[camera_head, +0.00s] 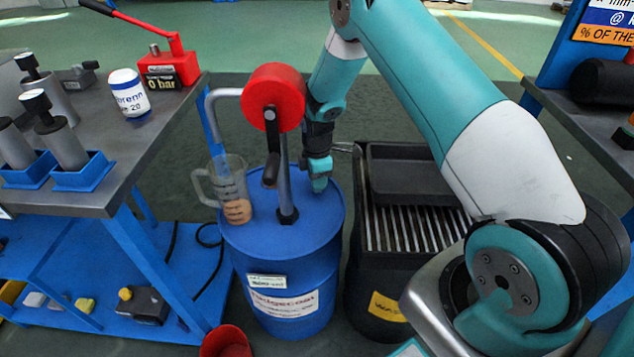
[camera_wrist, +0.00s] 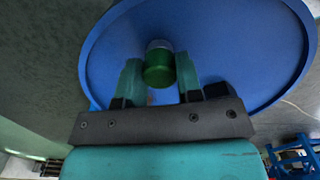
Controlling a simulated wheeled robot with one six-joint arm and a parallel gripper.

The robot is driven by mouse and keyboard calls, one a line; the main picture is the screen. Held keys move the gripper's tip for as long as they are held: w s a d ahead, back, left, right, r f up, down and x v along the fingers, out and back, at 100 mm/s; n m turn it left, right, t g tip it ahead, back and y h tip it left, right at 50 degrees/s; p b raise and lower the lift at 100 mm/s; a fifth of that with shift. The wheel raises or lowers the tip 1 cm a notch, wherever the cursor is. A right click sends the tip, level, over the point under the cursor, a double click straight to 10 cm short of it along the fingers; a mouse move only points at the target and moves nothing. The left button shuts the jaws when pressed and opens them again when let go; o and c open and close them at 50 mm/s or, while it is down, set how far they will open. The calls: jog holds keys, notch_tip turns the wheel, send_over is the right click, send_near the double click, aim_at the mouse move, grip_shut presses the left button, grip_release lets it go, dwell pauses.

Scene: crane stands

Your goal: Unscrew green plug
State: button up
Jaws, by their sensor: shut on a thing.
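The green plug (camera_wrist: 159,66) shows in the wrist view as a short green cylinder with a paler top, above the blue lid of the drum (camera_wrist: 235,50). My gripper (camera_wrist: 158,76) has its two teal fingers on either side of the plug and is shut on it. In the head view my gripper (camera_head: 319,180) points down at the right part of the blue drum (camera_head: 290,285). There the plug is hidden behind the fingers. I cannot tell whether the plug is still seated in the lid.
A red-topped hand pump (camera_head: 273,98) stands on the drum, close left of my gripper. A clear measuring jug (camera_head: 232,185) with orange-brown liquid stands under its spout. A black waste bin with a grate (camera_head: 412,222) is to the right. A workbench (camera_head: 165,125) is at left.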

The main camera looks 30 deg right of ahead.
jog(key=n, duration=0.3)
jog(key=shift+r+p, duration=0.15)
jog(key=shift+p, duration=0.25)
jog(key=shift+n, duration=1.1)
jog(key=shift+n+p, duration=0.35)
jog(key=shift+n, duration=0.75)
jog(key=n, duration=0.3)
